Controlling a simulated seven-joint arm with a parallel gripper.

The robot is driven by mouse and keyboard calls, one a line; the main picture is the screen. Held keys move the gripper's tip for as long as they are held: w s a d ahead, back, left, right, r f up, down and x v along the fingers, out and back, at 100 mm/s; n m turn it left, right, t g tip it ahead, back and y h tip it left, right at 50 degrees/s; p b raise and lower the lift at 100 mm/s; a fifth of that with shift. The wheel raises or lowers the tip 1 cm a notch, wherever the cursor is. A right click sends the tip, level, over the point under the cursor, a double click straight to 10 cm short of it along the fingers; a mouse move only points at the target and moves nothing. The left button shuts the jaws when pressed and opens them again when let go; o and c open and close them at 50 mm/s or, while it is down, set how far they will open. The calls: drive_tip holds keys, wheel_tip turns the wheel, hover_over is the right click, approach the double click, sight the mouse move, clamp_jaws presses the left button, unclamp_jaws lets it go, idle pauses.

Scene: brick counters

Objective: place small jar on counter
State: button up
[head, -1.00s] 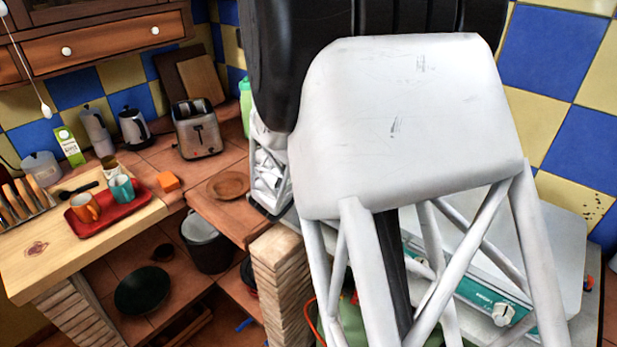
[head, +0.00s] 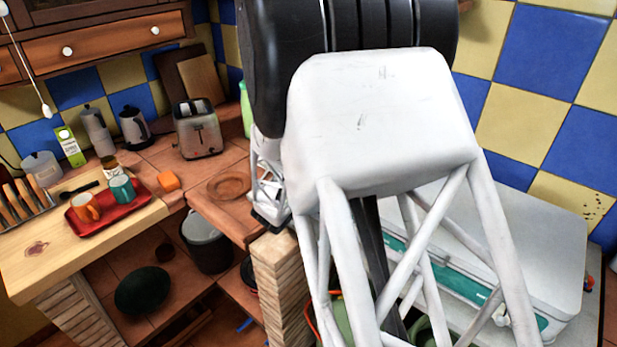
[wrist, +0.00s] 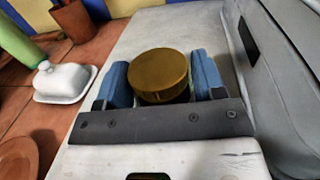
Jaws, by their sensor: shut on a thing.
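The small jar shows in the wrist view as a round gold-brown lid (wrist: 158,68); its body below is mostly hidden. My gripper (wrist: 161,80) has its two blue fingers on either side of the jar and is shut on it. The jar is over or on a pale surface (wrist: 140,38); I cannot tell whether it touches it. The tiled terracotta counter (wrist: 52,118) lies to the left in the wrist view and also shows in the head view (head: 158,158). In the head view my arm hides the jar and the gripper.
A white covered dish (wrist: 65,82) and a green bottle (wrist: 18,42) stand left of the gripper. A brown plate (wrist: 18,158) lies at lower left. A grey-white box-like body (wrist: 285,85) rises close on the right. A toaster (head: 199,130) and red tray (head: 125,205) stand farther left.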

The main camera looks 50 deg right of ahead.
drive_tip(key=o, duration=1.1)
drive_tip(key=shift+f, duration=0.1)
drive_tip(key=shift+o, duration=0.2)
drive_tip(key=shift+s+a, duration=0.1)
drive_tip(key=shift+a, duration=0.65)
drive_tip(key=shift+s+a, duration=0.3)
drive_tip(key=shift+a, duration=1.4)
drive_tip(key=shift+s+a, duration=0.25)
drive_tip(key=shift+a, duration=1.5)
drive_tip(key=shift+s+a, duration=0.3)
drive_tip(key=shift+a, duration=1.4)
drive_tip(key=shift+r, duration=0.2)
